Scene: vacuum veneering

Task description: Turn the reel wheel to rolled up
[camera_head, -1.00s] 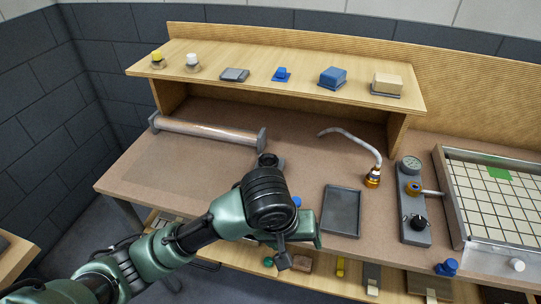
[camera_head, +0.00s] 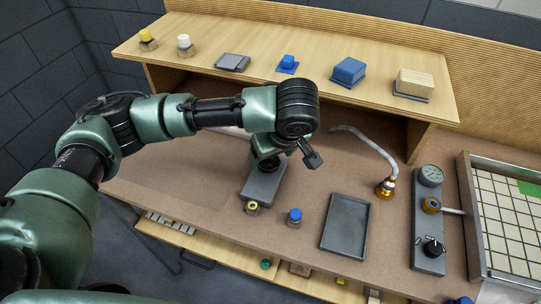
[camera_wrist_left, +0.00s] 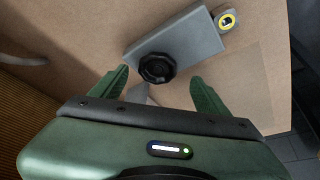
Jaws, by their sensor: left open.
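A black faceted wheel (camera_wrist_left: 157,68) sits on a grey box in the left wrist view; it appears to be the reel wheel. The grey box (camera_head: 262,188) stands on the bench in the head view, where my gripper mostly covers the wheel. My left gripper (camera_head: 266,160) points down over the box. Its two green fingers show spread apart in the left wrist view (camera_wrist_left: 160,88), one on each side of the wheel, open and empty. I cannot tell whether they touch it. The reel's roller (camera_head: 236,132) is mostly hidden behind my left arm. My right gripper is not in view.
A yellow-marked knob (camera_head: 252,207) and a blue knob (camera_head: 294,216) are close by. A grey tray (camera_head: 346,225), a bent hose (camera_head: 367,145) and a gauge panel (camera_head: 428,235) stand to the right. A shelf (camera_head: 215,45) with small blocks runs behind.

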